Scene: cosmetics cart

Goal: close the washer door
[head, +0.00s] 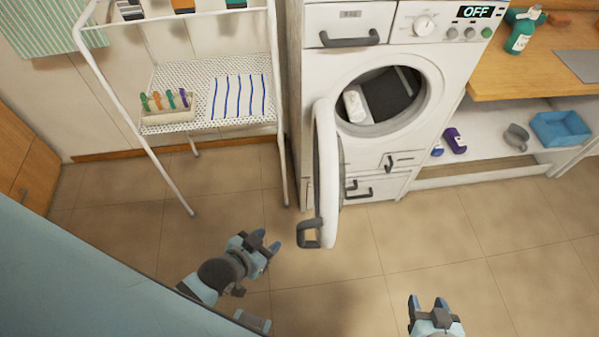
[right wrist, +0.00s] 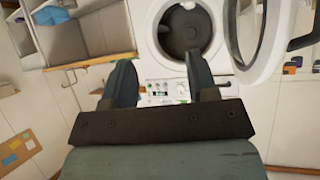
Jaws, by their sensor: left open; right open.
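The white washer (head: 345,62) stands at the back centre, its display reading OFF. Its round door (head: 328,165) is wide open, swung out toward me from the left side of the opening and seen nearly edge-on. The grey door handle (head: 310,236) is at its near, free edge. My left gripper (head: 267,241) is open and empty, to the left of the handle and apart from it. My right gripper (head: 427,303) is open and empty, to the right of the door and nearer me. The right wrist view, turned over, shows the door (right wrist: 262,35) and handle (right wrist: 304,36) beyond the fingers (right wrist: 160,78).
A white rack (head: 277,110) with a peg holder (head: 168,116) and striped cloth (head: 240,96) stands left of the washer. A wooden counter (head: 535,75) with a blue bin (head: 560,129) below is at right. The floor around the door is clear.

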